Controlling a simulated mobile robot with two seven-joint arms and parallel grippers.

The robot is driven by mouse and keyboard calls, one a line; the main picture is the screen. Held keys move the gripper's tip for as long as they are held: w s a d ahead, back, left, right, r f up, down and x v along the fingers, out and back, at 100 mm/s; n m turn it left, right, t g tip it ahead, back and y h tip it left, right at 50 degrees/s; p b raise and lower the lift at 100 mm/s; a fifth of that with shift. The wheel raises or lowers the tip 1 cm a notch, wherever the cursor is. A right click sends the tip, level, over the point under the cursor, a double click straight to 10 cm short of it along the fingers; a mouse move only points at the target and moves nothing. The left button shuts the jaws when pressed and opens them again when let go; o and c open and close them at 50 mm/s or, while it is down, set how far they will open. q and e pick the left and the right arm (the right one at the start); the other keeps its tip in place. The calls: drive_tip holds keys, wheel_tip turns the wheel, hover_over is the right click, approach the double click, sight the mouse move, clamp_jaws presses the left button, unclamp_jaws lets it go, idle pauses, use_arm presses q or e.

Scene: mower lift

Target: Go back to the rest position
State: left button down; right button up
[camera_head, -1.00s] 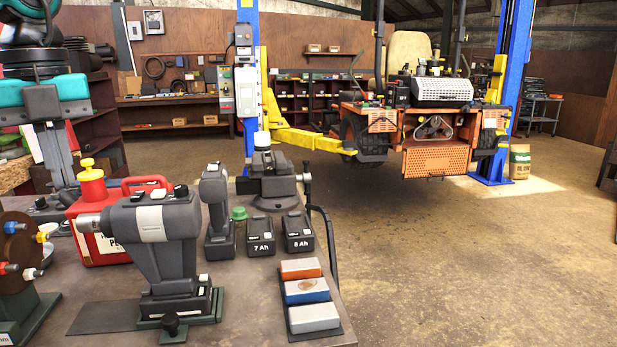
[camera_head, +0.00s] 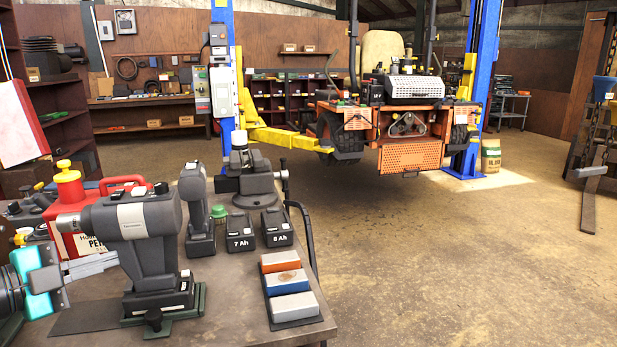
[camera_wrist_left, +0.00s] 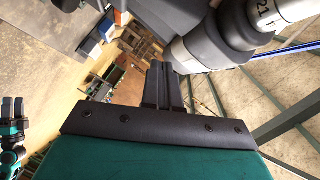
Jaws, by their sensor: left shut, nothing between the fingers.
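My left gripper (camera_head: 108,262) is low at the left edge of the head view, over the workbench (camera_head: 225,290). Its teal body is at the frame edge and its pale fingers point right, together and empty. They end close to the grey cordless drill (camera_head: 135,222) standing on the bench; I cannot tell if they touch it. In the left wrist view the dark fingers (camera_wrist_left: 163,85) are shut, with the drill's nose (camera_wrist_left: 235,35) close by. A small teal and black gripper, seemingly my right one (camera_wrist_left: 12,106), shows at the left edge there. Its opening is unclear.
A red can (camera_head: 90,240), a vise (camera_head: 245,185), two batteries (camera_head: 240,240) and sharpening stones (camera_head: 287,283) stand on the bench.

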use_arm(q)
drive_tip(key=s+f+n+g+y, duration=0.1)
drive_tip(key=s+f+n+y, duration=0.5)
drive_tip(key=f, duration=0.3)
drive_tip(key=s+f+n+y, duration=0.4)
drive_tip(key=f+n+y, duration=0.2)
drive_tip(key=f+n, duration=0.25)
drive_tip(key=s+d+f+n+g+h, duration=0.1)
drive_tip(key=s+d+f+g+h, duration=0.15)
drive_tip(key=s+d+g, duration=0.35)
drive_tip(key=s+d+f+n+g+h, duration=0.1)
drive_tip(key=s+d+f+n+g, duration=0.2)
drive_tip(key=s+d, duration=0.6)
drive_tip(key=w+d+f+m+t+h, duration=0.1)
drive_tip(key=w+d+f+m+t, duration=0.1)
drive_tip(key=w+f+t, duration=0.5)
wheel_tip(320, 180, down, 3)
drive_tip(key=shift+w+r+h, duration=0.1)
drive_tip(key=shift+w+h, duration=0.25)
drive_tip(key=shift+w, duration=0.2)
